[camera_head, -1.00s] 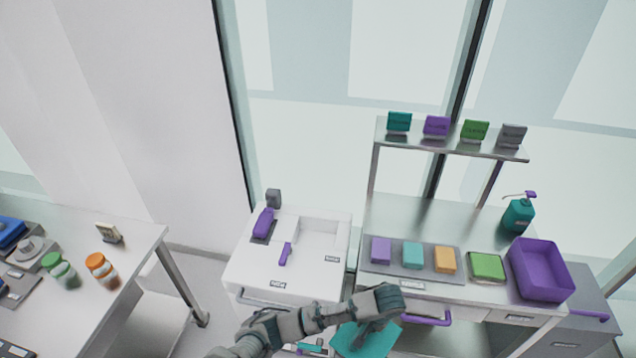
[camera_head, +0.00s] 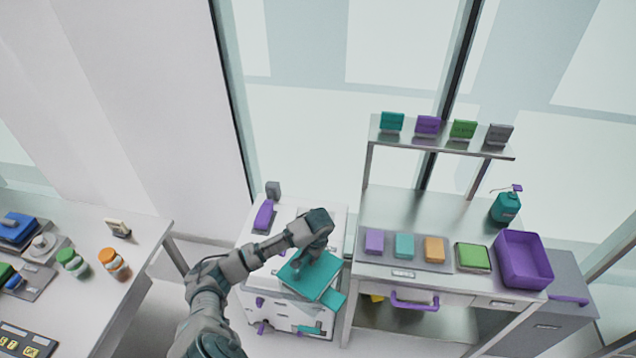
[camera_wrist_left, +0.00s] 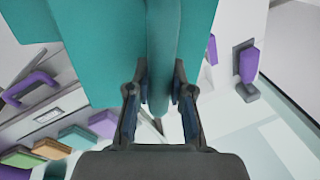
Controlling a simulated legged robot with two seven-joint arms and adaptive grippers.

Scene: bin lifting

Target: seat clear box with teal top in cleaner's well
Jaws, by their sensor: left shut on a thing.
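My left gripper (camera_head: 314,256) is shut on the handle of the clear box with teal top (camera_head: 322,278). The box hangs over the front part of the white cleaner (camera_head: 338,222) and looks tilted in the head view. In the left wrist view, the fingers (camera_wrist_left: 160,95) pinch a teal upright piece of the box, whose teal top (camera_wrist_left: 95,40) fills the upper left. My arm and the box hide the cleaner's well; whether the box touches the cleaner cannot be told. My right gripper is not in view.
A purple handle (camera_head: 264,214) stands on the cleaner's back left. The steel bench (camera_head: 410,208) at right holds coloured blocks on a tray and a purple bin (camera_head: 523,258). The left table (camera_head: 130,250) holds jars. A gap separates it from the cleaner.

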